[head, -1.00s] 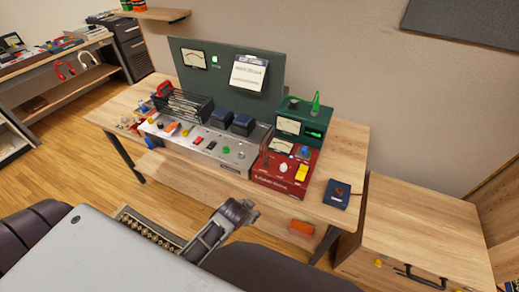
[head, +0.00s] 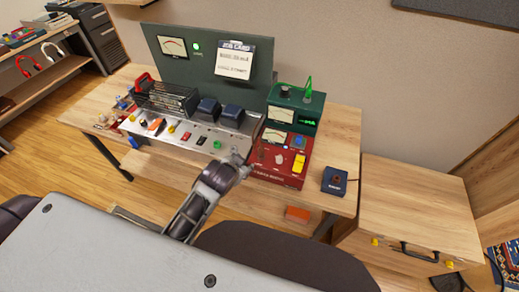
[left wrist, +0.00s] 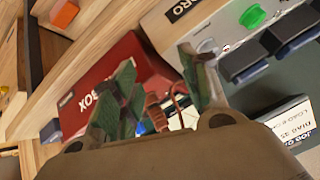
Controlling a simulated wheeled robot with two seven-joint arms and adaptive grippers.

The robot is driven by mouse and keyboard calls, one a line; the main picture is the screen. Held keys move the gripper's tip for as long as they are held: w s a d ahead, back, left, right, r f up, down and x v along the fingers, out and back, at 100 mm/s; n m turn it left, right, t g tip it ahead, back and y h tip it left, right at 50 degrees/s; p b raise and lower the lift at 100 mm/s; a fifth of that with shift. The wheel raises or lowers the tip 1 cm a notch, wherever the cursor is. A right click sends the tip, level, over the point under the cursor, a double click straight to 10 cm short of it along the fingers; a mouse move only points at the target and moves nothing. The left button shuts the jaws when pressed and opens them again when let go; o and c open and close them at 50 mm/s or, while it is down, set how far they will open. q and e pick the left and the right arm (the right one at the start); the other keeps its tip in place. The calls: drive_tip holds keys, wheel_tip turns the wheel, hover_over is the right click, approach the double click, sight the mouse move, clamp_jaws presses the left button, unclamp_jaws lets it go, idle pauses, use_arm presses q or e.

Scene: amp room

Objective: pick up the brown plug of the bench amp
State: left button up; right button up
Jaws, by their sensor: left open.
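The silver amp unit (head: 231,146) with knobs and coloured switches lies along the bench front; its edge shows in the left wrist view (left wrist: 168,32). The red box (head: 272,171) stands at its right end and shows in the left wrist view (left wrist: 118,65). My left gripper (head: 241,160) is open over the gap between the silver unit and the red box. In the left wrist view a brown-orange ribbed piece (left wrist: 155,112), perhaps the brown plug, shows between the spread fingers. I cannot tell whether they touch it. My right gripper is not in view.
A green meter unit (head: 312,103) stands behind the red box. A dark blue box (head: 335,181) sits at the bench's right. A dark panel (head: 163,68) with a job card (head: 237,60) rises behind. The bench's front right has bare wood.

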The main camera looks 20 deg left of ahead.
use_arm(q)
drive_tip(key=w+d+r+m+t+h, duration=0.2)
drive_tip(key=w+d+r+m+t, duration=0.15)
drive_tip(key=r, duration=0.55)
drive_tip(key=w+d+r+m+t+h, duration=0.1)
drive_tip(key=w+d+r+m+t, duration=0.25)
drive_tip(key=r, duration=0.65)
drive_tip(key=w+d+r+m+t+h, duration=0.2)
drive_tip(key=w+d+r+m+t, duration=0.15)
drive_tip(key=r, duration=0.55)
drive_tip(key=s+d+r+m+h, duration=0.3)
drive_tip(key=d+r+m+h, duration=0.6)
drive_tip(key=d+m+h, duration=0.1)
drive_tip(key=s+d+f+m+g+h, duration=0.2)
drive_tip(key=s+d+m+g+h, duration=0.6)
drive_tip(key=m+g, duration=1.05)
drive_tip(key=m+y, duration=1.1)
drive_tip(key=y, duration=1.2)
hover_over(260, 147)
wheel_tip(260, 147, down, 18)
drive_tip(key=shift+g, duration=0.3)
wheel_tip(260, 147, down, 8)
drive_tip(key=shift+r+p, duration=0.25)
drive_tip(key=shift+p, duration=0.4)
drive_tip(key=shift+f, duration=0.45)
drive_tip(key=shift+w+f, duration=0.1)
drive_tip(key=shift+f, duration=0.05)
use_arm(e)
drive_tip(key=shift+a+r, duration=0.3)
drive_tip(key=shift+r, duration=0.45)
